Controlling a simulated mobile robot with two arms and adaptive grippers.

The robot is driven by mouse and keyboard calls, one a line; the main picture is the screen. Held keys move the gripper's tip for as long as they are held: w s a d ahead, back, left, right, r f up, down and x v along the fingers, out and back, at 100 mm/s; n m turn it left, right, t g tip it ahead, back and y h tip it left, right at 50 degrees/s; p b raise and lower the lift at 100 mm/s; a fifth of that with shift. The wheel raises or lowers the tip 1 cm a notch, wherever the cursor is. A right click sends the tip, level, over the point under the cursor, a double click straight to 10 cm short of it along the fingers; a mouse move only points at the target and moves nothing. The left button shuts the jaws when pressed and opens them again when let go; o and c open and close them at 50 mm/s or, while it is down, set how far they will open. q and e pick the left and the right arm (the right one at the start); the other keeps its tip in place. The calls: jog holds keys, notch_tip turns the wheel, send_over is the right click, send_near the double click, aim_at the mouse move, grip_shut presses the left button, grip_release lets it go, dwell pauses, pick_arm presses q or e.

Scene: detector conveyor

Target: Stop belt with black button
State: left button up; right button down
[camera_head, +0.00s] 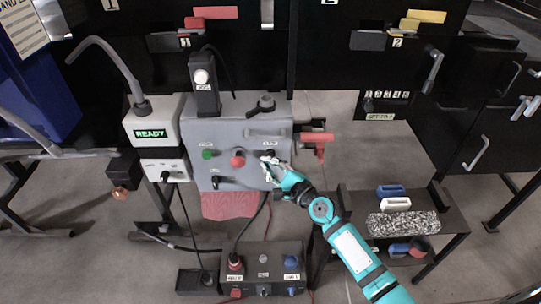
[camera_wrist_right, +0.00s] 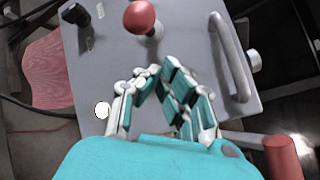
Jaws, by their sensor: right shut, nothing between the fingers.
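A grey control panel (camera_head: 232,127) stands in the middle of the head view. It carries a green button (camera_head: 207,153), a red mushroom button (camera_head: 238,160) and, to their right, a small black button (camera_head: 268,154). My right gripper (camera_head: 270,164) is shut and empty, with its fingertips at the black button; I cannot tell whether they touch it. In the right wrist view, the shut fingers (camera_wrist_right: 160,75) point at the panel below the red button (camera_wrist_right: 140,16), and the black button is hidden behind them. My left gripper is not in view.
A black knob (camera_head: 216,182) sits low on the panel. A bar handle (camera_wrist_right: 232,58) rises beside the right fingers. A red-handled part (camera_head: 317,137) sticks out from the panel's right side. A black switch box (camera_head: 263,266) stands below, and a READY display (camera_head: 150,134) is to the left.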

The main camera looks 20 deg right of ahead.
jog(key=s, duration=0.2)
jog(key=s+a+p, duration=0.1)
jog(key=s, duration=0.1)
jog(key=shift+s+a, duration=0.2)
jog(key=shift+s, duration=0.2)
dwell(0.6)
jog(key=s+d+f+n+g+h, duration=0.15)
jog(key=s+f+n, duration=0.3)
jog(key=f, duration=0.65)
jog(key=s+d+f+n+g+h, duration=0.1)
jog(key=s+f+n+g, duration=0.2)
jog(key=s+f, duration=0.5)
jog(key=s+d+f+n+g+h, duration=0.1)
jog(key=s+d+f+n+g, duration=0.2)
jog(key=f, duration=1)
jog(key=s+f+n+g+h, duration=0.1)
jog(key=s+f+n, duration=0.3)
jog(key=s, duration=0.7)
jog(key=s+d+f+n+g, duration=0.1)
jog(key=s+f+n+g, duration=0.3)
jog(key=s+f, duration=0.3)
jog(key=s+f+n+g+h, duration=0.1)
jog(key=s+f+n, duration=0.4)
jog(key=s, duration=1)
jog(key=shift+s+d+f+n+g+h, duration=0.35)
jog(key=shift+d+n+g, duration=0.1)
jog(key=shift+g, duration=0.3)
